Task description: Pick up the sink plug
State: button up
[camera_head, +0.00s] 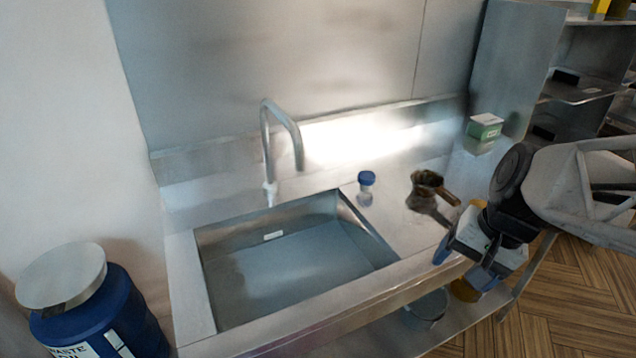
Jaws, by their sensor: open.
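I cannot make out a sink plug for certain. A small, light-coloured flat piece (273,236) shows on the far inner wall of the steel sink (290,265); I cannot tell what it is. A small clear jar-like thing with a blue top (366,187) stands on the counter just right of the sink. My gripper (457,270) is at the right, over the counter's front edge. Its jaws are open, and I see nothing held between them. Part of the counter is hidden behind my gripper and arm.
A tap (270,145) rises behind the sink. A dark brown handled pot (425,190) stands on the counter near my gripper. A green-and-white box (484,127) is at the back right. A blue bin (95,315) stands at the left. A shelf (585,90) stands at the right.

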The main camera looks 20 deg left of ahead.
jog(key=w+a+f+m+g+y, duration=0.1)
jog(key=w+a+f+y, duration=0.2)
jog(key=a, duration=0.4)
jog(key=w+a+f+m+g, duration=0.1)
jog(key=w+a+f+g, duration=0.15)
jog(key=w+a, duration=0.35)
jog(key=m+g+y, duration=0.3)
jog(key=m+y, duration=0.2)
jog(key=m, duration=0.1)
send_near(232, 275)
jog(key=d+r, duration=0.8)
jog(key=r, duration=0.2)
jog(key=a+f+m, duration=0.1)
jog(key=a+f, duration=0.2)
jog(key=f, duration=0.1)
jog(key=s+a+f+m, duration=0.1)
jog(key=a+f, duration=0.2)
jog(key=a, duration=0.1)
jog(key=s+a+f+m+y, duration=0.1)
jog(key=a+f, duration=0.2)
jog(key=f, duration=0.1)
jog(key=shift+a+f+t, duration=0.25)
jog(key=shift+f, duration=0.15)
jog(key=shift+a+f, duration=0.2)
jog(key=shift+f, duration=0.05)
jog(key=shift+a, duration=0.1)
jog(key=shift+x, duration=1.2)
jog(key=shift+s+a, duration=0.1)
